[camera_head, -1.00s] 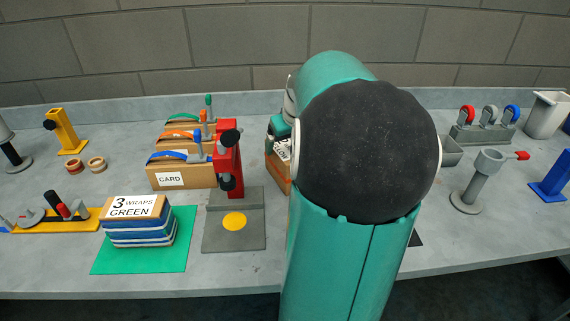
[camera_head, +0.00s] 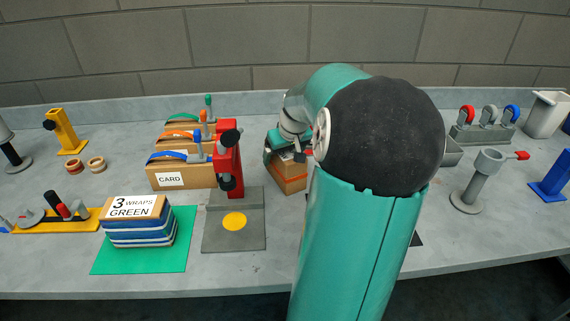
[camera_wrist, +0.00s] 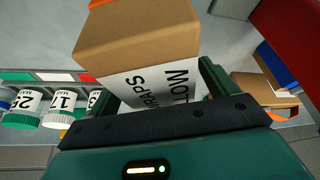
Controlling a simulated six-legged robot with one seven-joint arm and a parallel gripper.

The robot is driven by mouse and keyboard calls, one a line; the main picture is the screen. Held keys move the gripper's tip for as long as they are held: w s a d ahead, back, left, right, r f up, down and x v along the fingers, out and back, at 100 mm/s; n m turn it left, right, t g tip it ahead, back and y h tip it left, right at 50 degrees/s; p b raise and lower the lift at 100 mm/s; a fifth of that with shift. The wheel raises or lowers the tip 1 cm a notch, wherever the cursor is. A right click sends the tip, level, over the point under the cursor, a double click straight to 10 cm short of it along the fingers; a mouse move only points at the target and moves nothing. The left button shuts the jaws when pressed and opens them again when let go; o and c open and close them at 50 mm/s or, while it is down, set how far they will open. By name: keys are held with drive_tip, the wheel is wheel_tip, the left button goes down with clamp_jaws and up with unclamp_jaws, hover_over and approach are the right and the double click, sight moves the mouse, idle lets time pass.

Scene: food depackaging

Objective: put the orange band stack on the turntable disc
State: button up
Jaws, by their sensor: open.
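The card stack with the orange band (camera_head: 181,134) stands in the middle of a row of brown stacks, between the green-banded and blue-banded ones, partly hidden by the blue-banded one. I cannot pick out a turntable disc for certain; my arm hides part of the table. My gripper (camera_head: 287,146) is at the top of a separate brown box (camera_head: 290,180) right of the red press. In the wrist view my gripper (camera_wrist: 157,85) is open, its fingers either side of that box (camera_wrist: 140,35), whose white label reads WRAPS. Contact cannot be told.
A red press (camera_head: 229,165) stands on a grey plate with a yellow disc (camera_head: 234,221). Numbered jars (camera_wrist: 62,108) show in the wrist view. A grey stand (camera_head: 478,180) is at right.

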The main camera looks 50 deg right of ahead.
idle(0.3)
drive_tip(key=c, duration=1.4)
wheel_tip(320, 180, up, 10)
drive_tip(key=shift+r, duration=0.25)
drive_tip(key=shift+c, duration=0.2)
